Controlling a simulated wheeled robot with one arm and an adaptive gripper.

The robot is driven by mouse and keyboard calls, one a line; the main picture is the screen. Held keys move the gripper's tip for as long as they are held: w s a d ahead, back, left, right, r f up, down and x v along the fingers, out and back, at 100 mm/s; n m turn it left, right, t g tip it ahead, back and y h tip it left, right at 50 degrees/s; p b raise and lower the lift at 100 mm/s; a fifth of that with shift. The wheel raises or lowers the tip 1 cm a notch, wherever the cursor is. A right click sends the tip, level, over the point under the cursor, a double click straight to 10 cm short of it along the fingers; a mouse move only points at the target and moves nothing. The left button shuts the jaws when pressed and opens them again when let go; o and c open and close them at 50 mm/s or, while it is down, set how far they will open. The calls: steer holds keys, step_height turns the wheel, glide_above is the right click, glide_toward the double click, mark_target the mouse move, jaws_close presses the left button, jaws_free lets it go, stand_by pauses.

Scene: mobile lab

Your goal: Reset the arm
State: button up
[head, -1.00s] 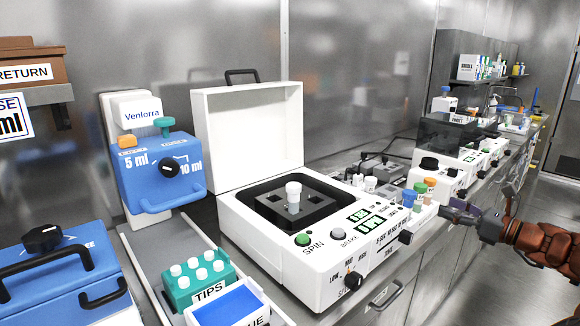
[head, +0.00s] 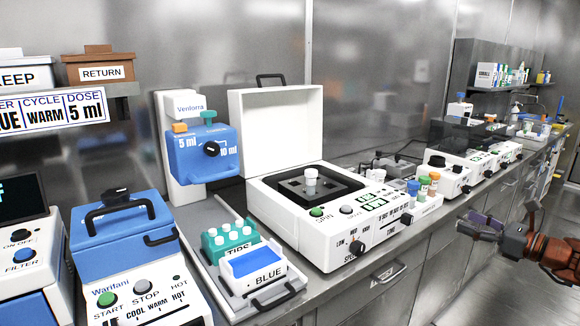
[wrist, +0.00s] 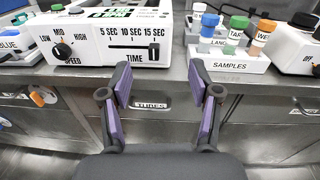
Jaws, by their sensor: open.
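My gripper (head: 482,226) is at the right in the head view, with the dark red arm behind it. It is in front of the bench, over the aisle side. In the wrist view my gripper (wrist: 158,88) is open, its two purple-padded fingers apart with nothing between them. Beyond the fingers are the bench front and a drawer labelled TUBES (wrist: 152,103). The gripper touches nothing that I can see.
The white centrifuge (head: 330,254) stands open-lidded on the bench. A samples rack (head: 428,207) with capped tubes is to its right. A tray (head: 237,300) holds a tips rack and a BLUE box. The aisle (head: 490,290) at the right is free floor.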

steer(key=s+a+f+n+g+y, duration=0.15)
steer(key=a+n+g, duration=0.3)
steer(key=a, duration=0.75)
steer(key=s+a+n+g+y, duration=0.15)
steer(key=a+n+g, duration=0.3)
steer(key=a, duration=0.75)
steer(key=s+a+f+n+g+h, duration=0.5)
steer(key=s+a+n, duration=0.4)
steer(key=s+a, duration=0.55)
steer(key=s+d+f+n+g+h, duration=0.1)
steer(key=s+d+f+n+h, duration=0.15)
steer(key=s, duration=0.45)
steer(key=s+d+f+n+g+h, duration=0.1)
steer(key=s+d+f+n+h, duration=0.1)
steer(key=s+f+n+h, duration=0.3)
steer(key=s+d+f+n+g, duration=0.1)
steer(key=s+d+n, duration=0.15)
steer(key=s, duration=0.55)
steer(key=s+p+v, duration=0.2)
steer(key=p+v, duration=0.8)
steer(key=v, duration=0.1)
steer(key=s+r+p+v, duration=0.1)
steer(key=s+p+v, duration=0.1)
steer(key=p+v, duration=0.8)
steer(key=shift+s+a+r+n+t, duration=0.25)
steer(key=shift+s+r+n+t, duration=0.1)
steer(key=shift+s, duration=0.25)
